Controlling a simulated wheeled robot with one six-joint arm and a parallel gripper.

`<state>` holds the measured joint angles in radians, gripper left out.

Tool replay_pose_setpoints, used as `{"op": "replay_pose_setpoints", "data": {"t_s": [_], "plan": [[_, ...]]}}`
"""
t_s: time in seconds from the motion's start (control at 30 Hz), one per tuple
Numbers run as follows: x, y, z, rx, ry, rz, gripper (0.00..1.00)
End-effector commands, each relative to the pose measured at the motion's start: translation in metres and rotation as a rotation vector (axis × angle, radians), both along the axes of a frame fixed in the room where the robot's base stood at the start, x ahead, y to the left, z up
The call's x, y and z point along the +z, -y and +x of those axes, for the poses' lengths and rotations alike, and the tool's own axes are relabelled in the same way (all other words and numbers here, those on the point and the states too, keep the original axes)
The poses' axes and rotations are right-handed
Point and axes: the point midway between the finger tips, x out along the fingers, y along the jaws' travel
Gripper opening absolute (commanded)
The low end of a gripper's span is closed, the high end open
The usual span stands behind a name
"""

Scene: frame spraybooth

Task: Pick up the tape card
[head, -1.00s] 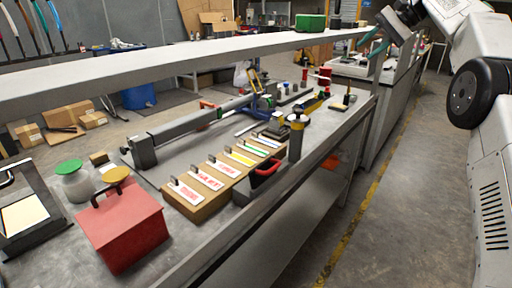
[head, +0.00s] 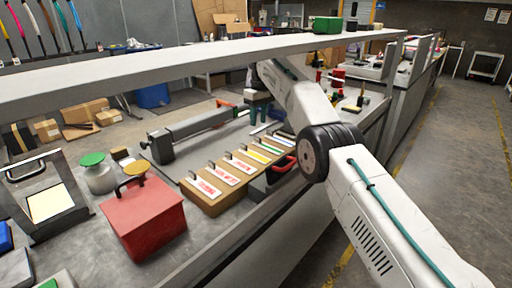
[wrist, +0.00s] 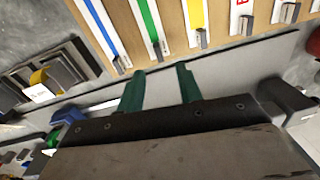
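A row of white cards with black clips lies on a tan sloped rack (head: 212,206). In the wrist view they include a blue-striped card (wrist: 100,25), a green-striped card (wrist: 147,18) and a yellow-striped card (wrist: 197,14); the yellow one also shows in the head view (head: 258,156). Several cards with red print, such as the nearest (head: 205,187), lie to its left. I cannot tell which is the tape card. My gripper (wrist: 161,75) is open and empty, its green fingers apart just short of the rack edge. In the head view my gripper (head: 258,110) is beyond the rack, partly hidden.
A grey overhead shelf (head: 150,66) spans the bench. A dark block with a yellow piece (wrist: 40,80) lies left in the wrist view.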

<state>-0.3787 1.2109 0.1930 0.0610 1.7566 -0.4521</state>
Motion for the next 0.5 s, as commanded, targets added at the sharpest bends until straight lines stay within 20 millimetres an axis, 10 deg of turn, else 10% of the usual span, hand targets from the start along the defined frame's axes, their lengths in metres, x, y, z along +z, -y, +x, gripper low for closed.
{"op": "replay_pose_setpoints", "data": {"t_s": [0.5], "plan": [[-0.019, 0.0, 0.003, 0.069, 0.042, -0.048, 0.35]]}}
